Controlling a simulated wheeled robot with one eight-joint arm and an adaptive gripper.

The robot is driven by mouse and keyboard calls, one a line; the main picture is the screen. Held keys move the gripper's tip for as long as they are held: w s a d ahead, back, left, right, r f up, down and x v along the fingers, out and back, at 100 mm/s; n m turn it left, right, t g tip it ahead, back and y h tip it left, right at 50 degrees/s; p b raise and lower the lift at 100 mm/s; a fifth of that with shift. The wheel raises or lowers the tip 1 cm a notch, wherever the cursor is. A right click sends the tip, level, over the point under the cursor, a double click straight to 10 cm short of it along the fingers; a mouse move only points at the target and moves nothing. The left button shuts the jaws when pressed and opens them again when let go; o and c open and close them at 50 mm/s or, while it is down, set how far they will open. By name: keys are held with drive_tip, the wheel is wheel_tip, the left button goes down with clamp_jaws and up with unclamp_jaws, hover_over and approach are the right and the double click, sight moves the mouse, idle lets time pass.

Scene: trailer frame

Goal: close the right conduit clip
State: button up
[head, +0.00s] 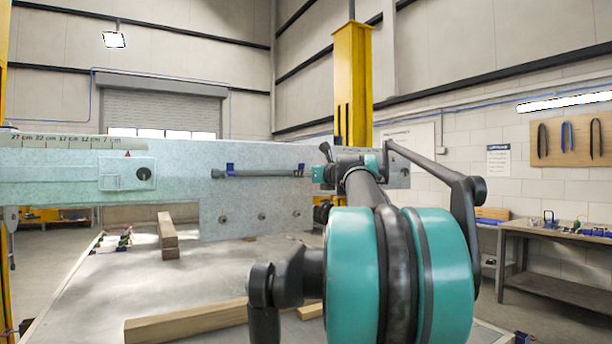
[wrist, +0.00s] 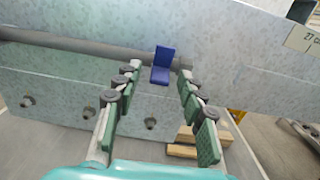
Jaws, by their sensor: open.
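The right conduit clip (wrist: 162,66) is blue and sits near the right end of the grey conduit (wrist: 80,44) in the wrist view. Its upper flap stands up at an angle to its lower part, so it looks open. In the head view the clip (head: 301,169) is small, just left of my gripper (head: 323,165). In the wrist view my gripper (wrist: 156,82) is open and empty. Its fingers lie on either side of the clip, apparently short of it. The left clip (head: 230,169) shows in the head view. My arm hides part of the frame there.
Wooden blocks (head: 185,322) lie on the table below. A yellow post (head: 353,80) stands behind, and a workbench (head: 555,240) is at the right.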

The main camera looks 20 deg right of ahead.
drive_tip(key=shift+c, duration=0.3)
clamp_jaws()
drive_tip(key=shift+r, duration=0.1)
drive_tip(key=shift+w+a+r+g+h, duration=0.1)
drive_tip(key=shift+r+g+h, duration=0.3)
drive_tip(key=shift+g, duration=0.95)
drive_tip(key=shift+w+d+r+g+h, duration=0.15)
drive_tip(key=shift+r+g, duration=0.45)
drive_tip(key=shift+g, duration=0.8)
drive_tip(key=shift+w+a+r+g+h, duration=0.2)
drive_tip(key=shift+r+g, duration=0.3)
drive_tip(key=shift+g, duration=0.85)
drive_tip(key=shift+r+g, duration=0.1)
drive_tip(key=shift+g, duration=0.2)
